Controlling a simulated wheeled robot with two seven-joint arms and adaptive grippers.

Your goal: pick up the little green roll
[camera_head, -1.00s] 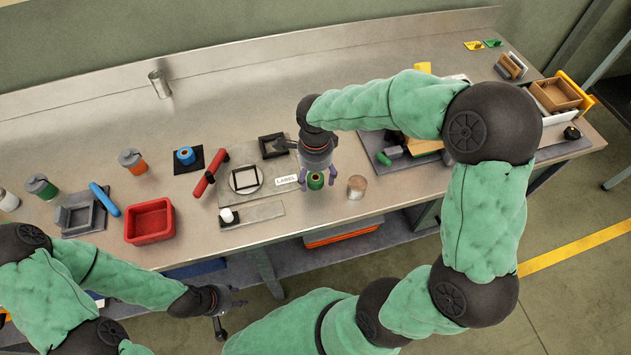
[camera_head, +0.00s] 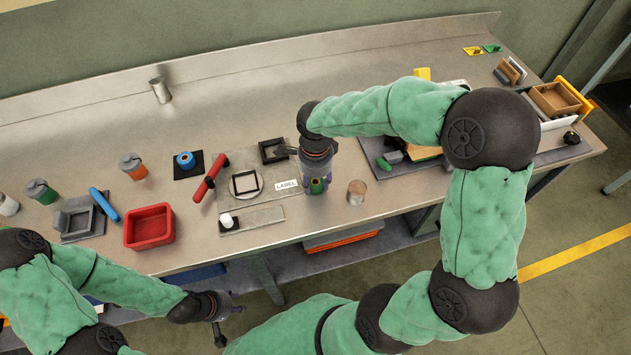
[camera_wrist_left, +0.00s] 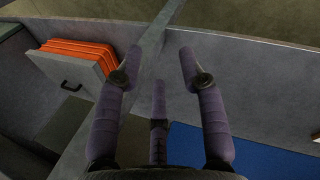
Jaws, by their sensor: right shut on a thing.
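The little green roll (camera_head: 317,186) is at the front part of the bench, right of the white LABEL card. My right gripper (camera_head: 316,182) points down over it, with its fingers shut around the roll's sides. Part of the roll is hidden by the fingers; I cannot tell whether it touches the bench. My left gripper (camera_head: 222,308) is off the bench's front edge, low and empty. In the left wrist view its purple fingers (camera_wrist_left: 160,85) are spread apart with nothing between them.
A metal cup (camera_head: 356,192) stands close to the right of the roll. The LABEL card (camera_head: 286,184), a black square frame (camera_head: 245,183) and a red roller (camera_head: 210,178) lie to the left. A red bin (camera_head: 149,227) is further left.

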